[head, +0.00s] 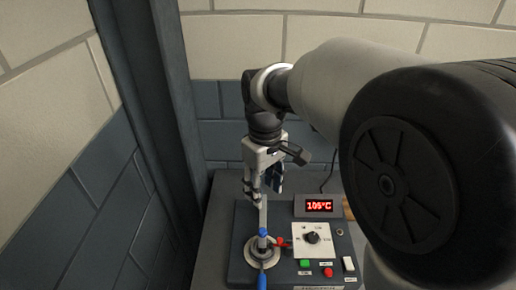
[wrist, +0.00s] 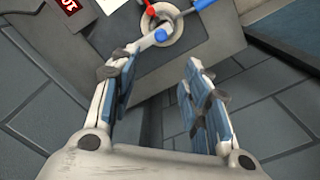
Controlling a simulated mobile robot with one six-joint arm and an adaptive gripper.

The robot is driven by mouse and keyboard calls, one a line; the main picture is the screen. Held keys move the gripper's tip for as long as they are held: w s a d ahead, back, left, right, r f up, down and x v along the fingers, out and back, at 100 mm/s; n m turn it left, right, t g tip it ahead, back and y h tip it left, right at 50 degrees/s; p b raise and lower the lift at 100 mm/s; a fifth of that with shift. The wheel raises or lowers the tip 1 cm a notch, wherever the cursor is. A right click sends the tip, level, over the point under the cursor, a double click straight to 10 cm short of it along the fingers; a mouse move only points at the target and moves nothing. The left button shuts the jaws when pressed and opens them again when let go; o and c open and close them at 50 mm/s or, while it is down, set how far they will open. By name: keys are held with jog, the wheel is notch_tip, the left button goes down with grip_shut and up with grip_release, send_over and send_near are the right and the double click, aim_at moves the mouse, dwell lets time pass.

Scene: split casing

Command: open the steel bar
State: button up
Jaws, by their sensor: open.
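The steel bar (head: 263,217) is a slim pale grey bar beside a round pale fitting (head: 251,252) on the panel. A blue knob (head: 262,232) sits at its lower end. My gripper (head: 263,188) is open, fingers pointing down, close to the bar's upper end. In the wrist view the gripper (wrist: 160,68) has a wide empty gap between its blue-padded fingers. The bar (wrist: 145,42) runs from the blue knob (wrist: 161,35) toward the left fingertip, which hides its far end. I cannot tell whether they touch.
The panel carries a red display (head: 319,206) reading 105°C, a black dial (head: 312,238), a green button (head: 305,263) and a red button (head: 328,271). A red lever (head: 281,242) and a blue lever (head: 262,280) stick out by the fitting. A dark post (head: 165,120) stands left.

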aim_at(263, 231)
notch_tip(263, 231, down, 17)
jog(key=b, duration=0.4)
jog(key=shift+s+f, duration=0.1)
jog(key=shift+f, duration=0.1)
jog(key=shift+c, duration=0.4)
grip_shut()
